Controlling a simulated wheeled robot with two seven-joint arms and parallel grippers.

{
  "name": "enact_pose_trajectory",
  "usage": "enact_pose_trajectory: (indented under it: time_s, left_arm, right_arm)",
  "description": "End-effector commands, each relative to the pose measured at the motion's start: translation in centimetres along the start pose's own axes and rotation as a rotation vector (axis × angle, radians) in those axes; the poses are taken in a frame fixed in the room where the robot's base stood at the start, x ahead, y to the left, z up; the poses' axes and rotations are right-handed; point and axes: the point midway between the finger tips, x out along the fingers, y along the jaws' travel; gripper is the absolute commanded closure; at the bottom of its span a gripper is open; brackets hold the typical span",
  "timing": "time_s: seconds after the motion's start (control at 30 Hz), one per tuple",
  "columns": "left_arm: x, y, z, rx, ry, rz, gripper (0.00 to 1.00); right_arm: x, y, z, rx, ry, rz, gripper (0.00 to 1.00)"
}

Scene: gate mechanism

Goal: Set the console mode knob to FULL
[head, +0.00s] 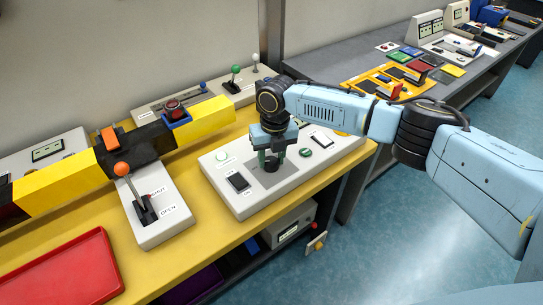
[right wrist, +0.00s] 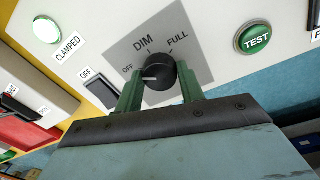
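The console (head: 228,200) is a pale box on the yellow table. Its mode knob (right wrist: 158,72) is black and round, on a grey plate (right wrist: 122,50) marked OFF, DIM and FULL. The white mark on the knob points left, towards the OFF side. My right gripper (head: 270,160) is down over the plate and hides the knob in the head view. In the right wrist view its green fingers (right wrist: 159,88) stand on both sides of the knob, which fills the gap between them. My left gripper is not in view.
The console also has a green TEST button (right wrist: 254,38), a lit lamp (right wrist: 46,29) labelled CLAMPED and a black rocker switch (head: 238,182). A lever box (head: 158,225) with an orange-knobbed lever and a yellow beam (head: 60,188) stand to the left. A red tray (head: 65,275) lies at front left.

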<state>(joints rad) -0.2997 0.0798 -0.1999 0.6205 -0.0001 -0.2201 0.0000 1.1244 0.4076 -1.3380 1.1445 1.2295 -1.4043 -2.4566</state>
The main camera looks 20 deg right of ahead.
Motion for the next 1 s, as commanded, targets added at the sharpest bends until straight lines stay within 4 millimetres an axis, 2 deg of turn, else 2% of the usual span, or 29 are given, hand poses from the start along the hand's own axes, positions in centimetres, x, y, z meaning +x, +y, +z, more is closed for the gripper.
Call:
enact_pose_trajectory:
  time_s: [0.03,0.13,0.37,0.57,1.0]
  left_arm:
    - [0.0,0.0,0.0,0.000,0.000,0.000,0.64]
    - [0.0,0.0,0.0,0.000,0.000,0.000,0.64]
    - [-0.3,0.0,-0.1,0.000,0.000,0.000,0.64]
    - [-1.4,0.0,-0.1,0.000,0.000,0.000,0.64]
    - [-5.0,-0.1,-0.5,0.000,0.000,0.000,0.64]
  right_arm:
    - [0.0,0.0,0.0,0.000,0.000,0.000,0.73]
    - [0.0,0.0,0.0,0.000,0.000,0.000,0.84]
    - [-0.1,0.0,0.0,0.022,-0.001,0.001,0.84]
    - [-0.2,0.1,-0.1,0.107,-0.005,0.002,0.84]
    - [-0.4,0.0,-0.1,0.490,-0.029,0.002,0.84]
